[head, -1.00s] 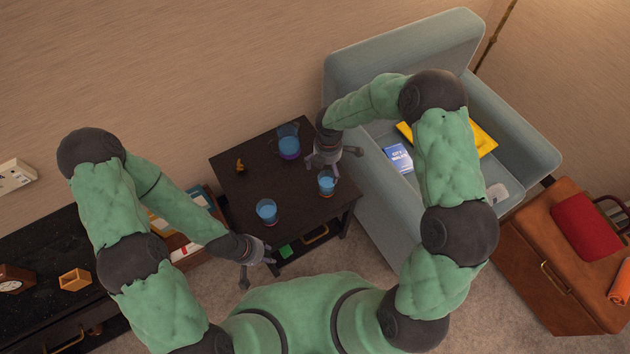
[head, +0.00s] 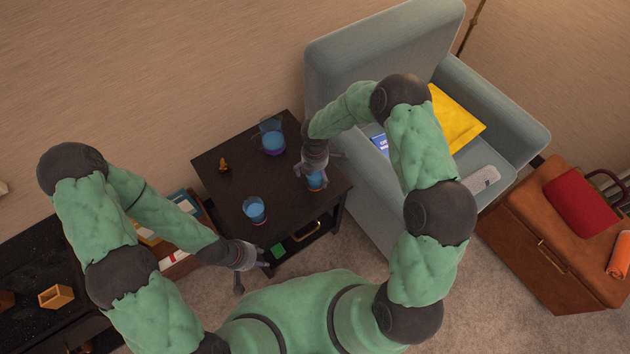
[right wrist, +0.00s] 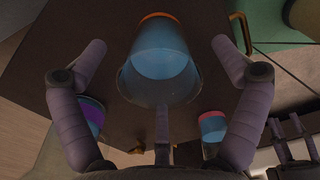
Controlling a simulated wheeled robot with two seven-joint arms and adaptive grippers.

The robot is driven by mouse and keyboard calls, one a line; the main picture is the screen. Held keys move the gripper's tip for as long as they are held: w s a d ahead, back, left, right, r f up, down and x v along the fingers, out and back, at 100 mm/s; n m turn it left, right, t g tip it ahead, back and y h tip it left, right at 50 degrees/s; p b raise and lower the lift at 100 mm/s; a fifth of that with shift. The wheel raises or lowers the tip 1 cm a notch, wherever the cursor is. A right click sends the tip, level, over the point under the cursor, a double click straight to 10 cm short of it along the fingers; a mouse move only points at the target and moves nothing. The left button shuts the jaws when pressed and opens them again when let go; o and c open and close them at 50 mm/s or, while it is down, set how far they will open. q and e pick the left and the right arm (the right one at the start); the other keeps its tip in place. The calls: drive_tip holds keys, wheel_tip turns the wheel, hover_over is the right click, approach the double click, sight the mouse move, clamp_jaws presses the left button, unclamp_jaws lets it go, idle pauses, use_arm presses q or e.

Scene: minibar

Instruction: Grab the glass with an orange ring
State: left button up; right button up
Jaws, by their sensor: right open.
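The glass with an orange ring (right wrist: 162,62) holds blue liquid and stands between the fingers of my right gripper (right wrist: 158,48) in the right wrist view. Its orange ring is at its base. The fingers are spread to either side of the glass, apart from it. In the head view this glass (head: 316,182) is on the dark table's right side, partly hidden under my right gripper (head: 319,166). My left gripper (head: 245,265) is open and empty by the table's front left edge.
A second glass (head: 255,211) with a reddish ring (right wrist: 211,121) and a purple-based jug (head: 272,140) stand on the dark table (head: 230,190). A small orange figure (head: 224,165) is at its left. A grey armchair (head: 345,60) stands close on the right.

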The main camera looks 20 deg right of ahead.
drive_tip(key=shift+f, duration=0.35)
drive_tip(key=shift+r, duration=0.1)
drive_tip(key=c, duration=1.6)
drive_tip(key=shift+o, duration=0.2)
drive_tip(key=shift+r, duration=0.15)
